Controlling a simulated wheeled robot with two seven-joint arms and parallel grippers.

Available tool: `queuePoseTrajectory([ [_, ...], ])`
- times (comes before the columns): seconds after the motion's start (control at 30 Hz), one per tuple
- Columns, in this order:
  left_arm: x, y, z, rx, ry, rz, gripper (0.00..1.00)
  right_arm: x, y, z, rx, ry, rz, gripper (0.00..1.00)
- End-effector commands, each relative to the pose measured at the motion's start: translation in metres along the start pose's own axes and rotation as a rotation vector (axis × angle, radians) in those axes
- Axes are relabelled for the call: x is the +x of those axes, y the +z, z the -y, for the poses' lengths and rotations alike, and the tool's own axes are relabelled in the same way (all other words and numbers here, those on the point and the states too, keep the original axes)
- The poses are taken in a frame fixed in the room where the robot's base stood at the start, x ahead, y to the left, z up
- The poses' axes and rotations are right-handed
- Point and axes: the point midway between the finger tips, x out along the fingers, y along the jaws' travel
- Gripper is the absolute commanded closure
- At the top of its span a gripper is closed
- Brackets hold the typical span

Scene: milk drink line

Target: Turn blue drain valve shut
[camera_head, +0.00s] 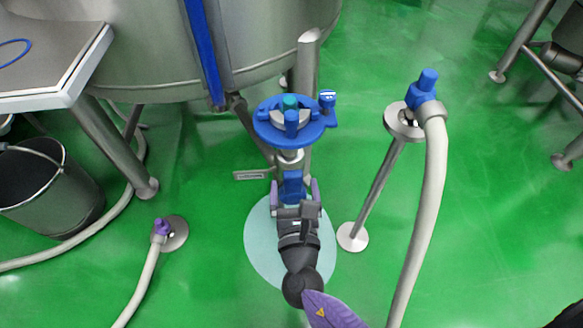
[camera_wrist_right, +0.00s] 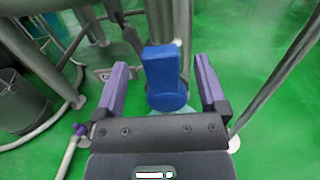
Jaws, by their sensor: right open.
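The blue drain valve's handle (camera_head: 291,187) is a flat upright paddle low on the steel pipe under the tank. It stands in front of my right gripper (camera_head: 294,184). In the right wrist view the blue handle (camera_wrist_right: 162,72) shows between the two purple fingers of my right gripper (camera_wrist_right: 160,75), with a gap on each side. The right gripper is open and the fingers do not appear to touch the handle. The lower part of the valve is hidden behind the gripper. My left gripper is not in view.
A blue round fitting (camera_head: 262,130) with knobs sits on the pipe above the handle. A steel stand (camera_head: 370,195) with a blue-capped hose (camera_head: 431,170) is at right. A steel tank (camera_head: 150,45) is behind. A dark bucket (camera_head: 55,195) is at left. Green floor lies open around.

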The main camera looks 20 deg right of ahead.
Motion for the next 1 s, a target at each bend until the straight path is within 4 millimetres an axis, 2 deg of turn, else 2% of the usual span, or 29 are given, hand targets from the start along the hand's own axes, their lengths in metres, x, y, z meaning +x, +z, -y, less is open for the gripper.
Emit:
queuePoseTrajectory([
  [0.1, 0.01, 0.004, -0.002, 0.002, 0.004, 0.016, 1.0, 0.027, -0.004, 0.0, 0.002, -0.002, -0.003, 0.09],
  [0.23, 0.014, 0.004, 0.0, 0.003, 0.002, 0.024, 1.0, 0.047, -0.004, 0.0, 0.002, 0.0, -0.005, 0.09],
  [0.33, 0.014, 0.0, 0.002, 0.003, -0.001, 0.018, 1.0, 0.053, -0.003, 0.0, 0.002, 0.001, -0.005, 0.09],
  [0.57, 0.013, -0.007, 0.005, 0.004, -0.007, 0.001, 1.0, 0.054, -0.002, 0.0, 0.002, 0.001, -0.005, 0.09],
  [1.0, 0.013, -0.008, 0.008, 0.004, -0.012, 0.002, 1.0, 0.054, -0.002, 0.0, 0.002, 0.001, -0.006, 1.0],
])
